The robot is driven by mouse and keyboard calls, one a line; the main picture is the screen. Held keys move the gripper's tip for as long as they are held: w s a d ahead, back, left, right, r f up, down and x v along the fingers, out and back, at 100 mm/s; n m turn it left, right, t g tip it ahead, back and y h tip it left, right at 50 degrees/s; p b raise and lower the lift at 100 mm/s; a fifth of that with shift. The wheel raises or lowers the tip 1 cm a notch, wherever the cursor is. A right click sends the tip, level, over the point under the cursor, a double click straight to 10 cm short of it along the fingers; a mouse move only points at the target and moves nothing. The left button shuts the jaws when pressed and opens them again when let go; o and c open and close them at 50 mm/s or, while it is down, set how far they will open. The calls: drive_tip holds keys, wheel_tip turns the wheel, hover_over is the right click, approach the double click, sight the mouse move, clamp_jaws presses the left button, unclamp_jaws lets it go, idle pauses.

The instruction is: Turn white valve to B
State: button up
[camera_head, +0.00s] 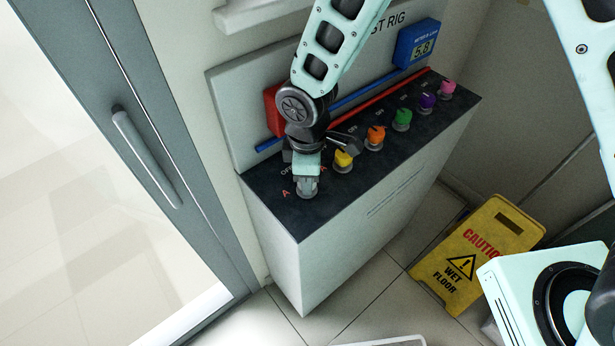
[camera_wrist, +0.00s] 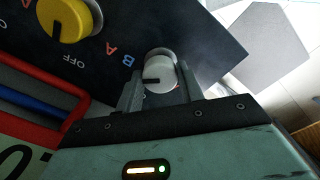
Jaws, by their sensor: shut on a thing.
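The white valve (camera_wrist: 161,70) is the round knob at the near left end of the dark panel top. In the wrist view it sits between the two grey fingers of my gripper (camera_wrist: 160,88), which are shut on it. Its black pointer mark faces left, toward the side of the blue letter B (camera_wrist: 128,60) but a little below it. In the head view my gripper (camera_head: 307,183) reaches down over the knob and covers most of it. A red A (camera_head: 285,193) shows just left of the knob. The knob's OFF mark is hidden in the wrist view.
The yellow valve (camera_head: 343,158) stands closest to the white one. Orange (camera_head: 375,137), green (camera_head: 402,119), purple (camera_head: 427,102) and pink (camera_head: 447,89) valves follow along the panel. A blue meter (camera_head: 416,43) reads 5.8. A yellow wet-floor sign (camera_head: 478,254) stands at right.

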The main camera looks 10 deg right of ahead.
drive_tip(key=shift+m+b, duration=0.3)
drive_tip(key=shift+m, duration=0.5)
drive_tip(key=o, duration=1)
drive_tip(key=r+b, duration=0.1)
drive_tip(key=r, duration=0.7)
drive_tip(key=r+b, duration=0.1)
drive_tip(key=r, duration=0.8)
drive_tip(key=shift+s+r, duration=0.2)
drive_tip(key=shift+r, duration=0.05)
drive_tip(key=shift+s, duration=0.1)
